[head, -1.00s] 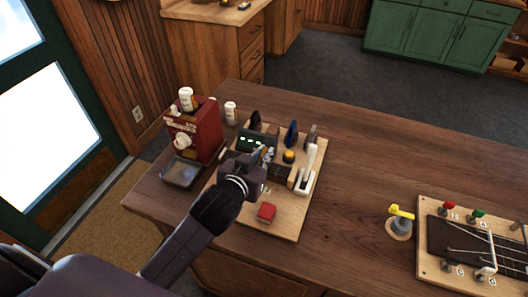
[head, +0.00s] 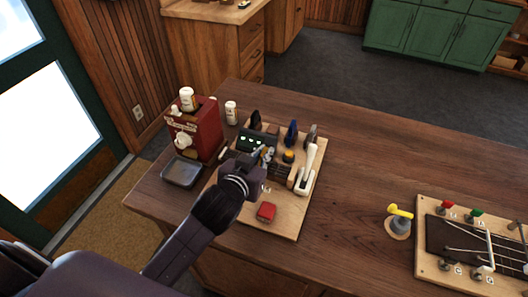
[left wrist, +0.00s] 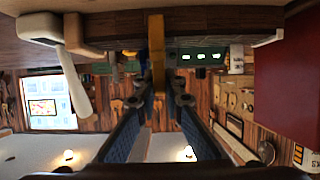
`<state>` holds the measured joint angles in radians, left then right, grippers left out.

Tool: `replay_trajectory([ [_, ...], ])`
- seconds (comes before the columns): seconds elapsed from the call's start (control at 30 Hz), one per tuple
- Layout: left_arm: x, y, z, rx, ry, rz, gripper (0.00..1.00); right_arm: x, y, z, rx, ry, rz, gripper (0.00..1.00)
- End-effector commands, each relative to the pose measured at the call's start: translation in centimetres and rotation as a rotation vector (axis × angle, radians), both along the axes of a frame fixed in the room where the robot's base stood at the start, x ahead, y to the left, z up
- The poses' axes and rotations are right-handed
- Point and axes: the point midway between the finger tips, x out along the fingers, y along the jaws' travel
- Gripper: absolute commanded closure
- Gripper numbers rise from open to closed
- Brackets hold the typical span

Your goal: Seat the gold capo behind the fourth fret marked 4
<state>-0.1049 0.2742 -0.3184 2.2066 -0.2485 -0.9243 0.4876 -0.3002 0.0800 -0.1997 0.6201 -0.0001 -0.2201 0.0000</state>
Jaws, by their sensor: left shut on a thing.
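My left gripper (head: 264,157) is over the wooden board (head: 285,222) on the bench, at the dark fretted neck piece (head: 279,172). In the left wrist view its fingertips (left wrist: 158,88) are closed on the gold capo (left wrist: 157,45). The capo stands straight out from the fingertips, and its far end overlaps the dark neck (left wrist: 115,30). I cannot tell whether it touches the neck. In the head view the gripper mostly hides the capo. The fret numbers, including the 4, are not legible. My right gripper is not in view.
Behind are a panel with green lights (head: 250,139), a blue capo-like piece (head: 291,132) and a yellow-topped knob (head: 288,156).

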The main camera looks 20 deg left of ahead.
Motion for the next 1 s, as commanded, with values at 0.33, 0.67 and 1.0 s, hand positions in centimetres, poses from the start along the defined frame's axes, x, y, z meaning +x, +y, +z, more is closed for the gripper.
replay_trajectory([
  [0.33, 0.0, 0.0, -0.2, 0.0, 0.0, 0.0, 1.0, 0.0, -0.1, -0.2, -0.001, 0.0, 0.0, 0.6],
  [0.67, 0.0, 0.0, -0.9, 0.0, 0.0, 0.0, 1.0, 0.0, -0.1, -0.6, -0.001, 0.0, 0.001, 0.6],
  [1.0, 0.0, 0.0, -1.1, 0.0, -0.001, 0.0, 0.84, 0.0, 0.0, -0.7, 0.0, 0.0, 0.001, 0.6],
])
